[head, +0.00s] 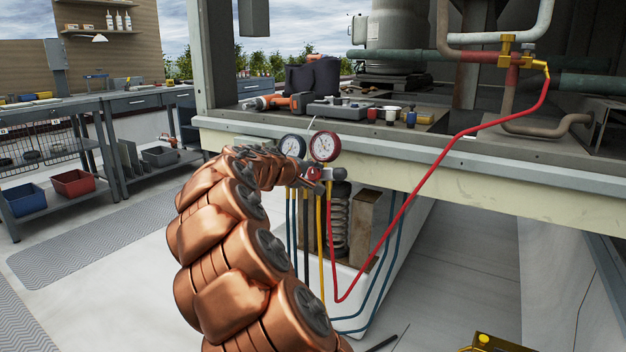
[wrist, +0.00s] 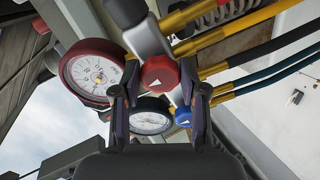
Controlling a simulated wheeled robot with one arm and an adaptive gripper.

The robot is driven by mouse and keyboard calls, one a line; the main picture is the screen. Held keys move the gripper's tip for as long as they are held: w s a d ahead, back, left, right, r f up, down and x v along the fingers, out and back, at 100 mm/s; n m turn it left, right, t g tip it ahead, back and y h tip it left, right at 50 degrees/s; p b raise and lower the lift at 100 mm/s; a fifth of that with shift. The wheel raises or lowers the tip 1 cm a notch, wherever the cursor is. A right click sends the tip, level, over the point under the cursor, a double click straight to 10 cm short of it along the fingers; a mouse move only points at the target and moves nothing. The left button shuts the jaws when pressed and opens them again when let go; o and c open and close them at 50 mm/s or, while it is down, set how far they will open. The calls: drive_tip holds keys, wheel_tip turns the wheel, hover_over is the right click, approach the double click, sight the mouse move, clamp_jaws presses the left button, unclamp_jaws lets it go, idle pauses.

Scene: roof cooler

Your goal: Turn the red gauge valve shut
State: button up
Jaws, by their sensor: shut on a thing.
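The red gauge valve (wrist: 160,72) is a round red knob with a white arrow mark, in the upper middle of the wrist view. My gripper (wrist: 159,80) has one finger on each side of it and is shut on it. In the head view my gripper (head: 308,180) is at the gauge manifold, and the red valve (head: 314,174) shows only partly beside it. The red-rimmed gauge (head: 324,146) stands just above, with the blue-rimmed gauge (head: 292,146) to its left. In the wrist view the blue valve (wrist: 183,117) sits below and right of the red one.
A red hose (head: 420,185) loops from the manifold to a brass fitting (head: 508,50) on the pipes. Yellow and blue hoses hang below the manifold. The ledge (head: 440,150) behind holds a drill (head: 270,102) and small tools. Workbenches (head: 140,98) stand at left.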

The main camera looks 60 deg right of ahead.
drive_tip(key=shift+f, duration=0.2)
drive_tip(key=o, duration=0.9)
drive_tip(key=shift+o, duration=1.1)
drive_tip(key=shift+r, duration=0.15)
drive_tip(key=v, duration=1.2)
